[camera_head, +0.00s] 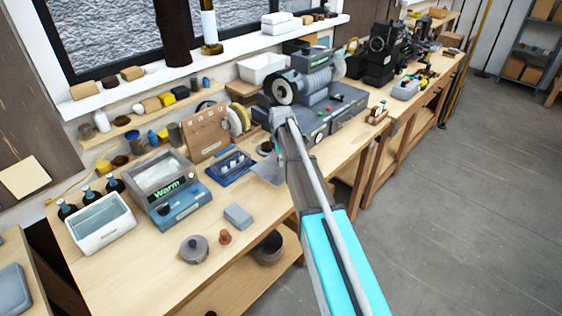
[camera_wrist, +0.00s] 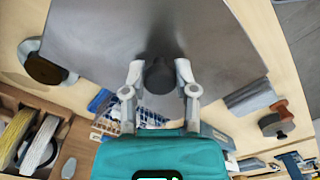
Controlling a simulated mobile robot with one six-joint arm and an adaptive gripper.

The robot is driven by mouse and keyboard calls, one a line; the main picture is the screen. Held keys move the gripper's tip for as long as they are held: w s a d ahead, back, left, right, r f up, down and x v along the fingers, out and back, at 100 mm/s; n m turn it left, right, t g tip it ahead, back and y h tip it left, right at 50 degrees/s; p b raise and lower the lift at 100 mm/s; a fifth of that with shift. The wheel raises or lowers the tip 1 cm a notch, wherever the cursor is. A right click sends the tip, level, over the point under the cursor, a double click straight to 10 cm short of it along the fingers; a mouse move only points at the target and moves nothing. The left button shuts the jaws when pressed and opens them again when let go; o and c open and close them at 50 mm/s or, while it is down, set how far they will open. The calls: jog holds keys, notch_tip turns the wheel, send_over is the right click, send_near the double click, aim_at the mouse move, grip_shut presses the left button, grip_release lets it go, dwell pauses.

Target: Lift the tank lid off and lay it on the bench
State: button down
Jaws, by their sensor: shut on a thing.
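The tank lid is a flat grey plate with a dark round knob (camera_wrist: 159,76) in the middle of its top. Its broad plate (camera_wrist: 90,38) fills the upper part of the wrist view. My gripper (camera_wrist: 160,72) is shut on the knob, one finger on each side. In the head view a corner of the lid (camera_head: 268,171) shows left of my arm, over the bench; the gripper itself is hidden there. An open white-walled basin (camera_head: 101,234), which looks like the tank, stands at the bench's left end with no lid on it.
On the bench (camera_head: 150,278) are a blue-grey box marked "Warm" (camera_head: 178,211), a blue tray (camera_head: 231,170), a grey block (camera_head: 238,215), a round grey pot (camera_head: 194,248) and a small copper-coloured piece (camera_head: 225,237). A grey machine (camera_head: 325,120) stands behind my arm. The front left bench top is bare.

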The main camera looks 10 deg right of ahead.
dwell(0.4)
jog(key=shift+f+b, duration=1.5)
